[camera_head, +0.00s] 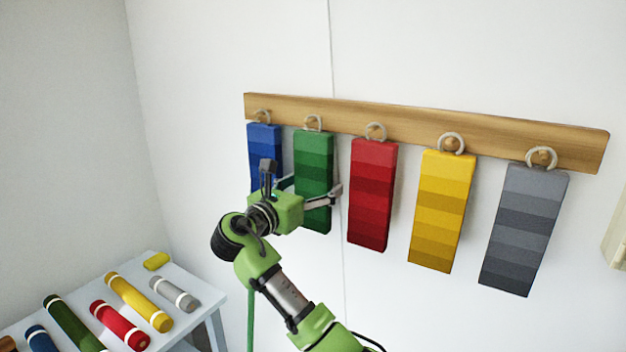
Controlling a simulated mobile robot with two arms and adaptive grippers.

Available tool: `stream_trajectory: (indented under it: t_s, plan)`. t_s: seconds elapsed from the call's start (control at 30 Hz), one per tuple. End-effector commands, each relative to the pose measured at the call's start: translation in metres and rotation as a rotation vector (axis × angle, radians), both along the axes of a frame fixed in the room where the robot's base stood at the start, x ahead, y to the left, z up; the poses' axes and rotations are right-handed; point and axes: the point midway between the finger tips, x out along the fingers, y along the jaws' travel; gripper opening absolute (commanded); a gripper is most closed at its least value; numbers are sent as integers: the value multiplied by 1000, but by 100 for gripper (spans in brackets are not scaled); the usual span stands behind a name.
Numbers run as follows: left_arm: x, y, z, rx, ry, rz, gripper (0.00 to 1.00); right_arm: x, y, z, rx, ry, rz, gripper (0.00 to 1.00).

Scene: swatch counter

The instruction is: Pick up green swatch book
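The green swatch book (313,160) hangs from a ring on the wooden rail (400,122), second from the left. It is a long strip banded in shades of green. My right gripper (313,186) is in front of its lower half, with the fingers spread wide. One fingertip is by the book's left edge and the other by its right edge. I cannot tell whether either fingertip touches it. The gripper's body hides part of the book's lower left. My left gripper is not in view.
A blue swatch book (263,140) hangs close on the left, partly hidden by my gripper. Red (372,195), yellow (442,210) and grey (523,230) ones hang to the right. A pale table (206,300) at lower left holds several coloured rolls.

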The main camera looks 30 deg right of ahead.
Motion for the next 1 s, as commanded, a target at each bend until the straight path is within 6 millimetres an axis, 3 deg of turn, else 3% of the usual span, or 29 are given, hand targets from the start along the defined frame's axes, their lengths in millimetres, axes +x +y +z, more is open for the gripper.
stream_trajectory:
  t_s: [0.03,0.17,0.53,0.7,1.0]
  plan:
    - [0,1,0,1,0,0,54,0,0,0,0,0,0,64]
    - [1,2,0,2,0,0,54,0,0,0,0,0,0,32]
    - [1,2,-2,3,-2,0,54,0,0,3,-1,-3,0,32]
    - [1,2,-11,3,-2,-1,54,0,1,15,0,-6,1,32]
    - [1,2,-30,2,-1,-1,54,-30,54,12,1,-4,5,32]
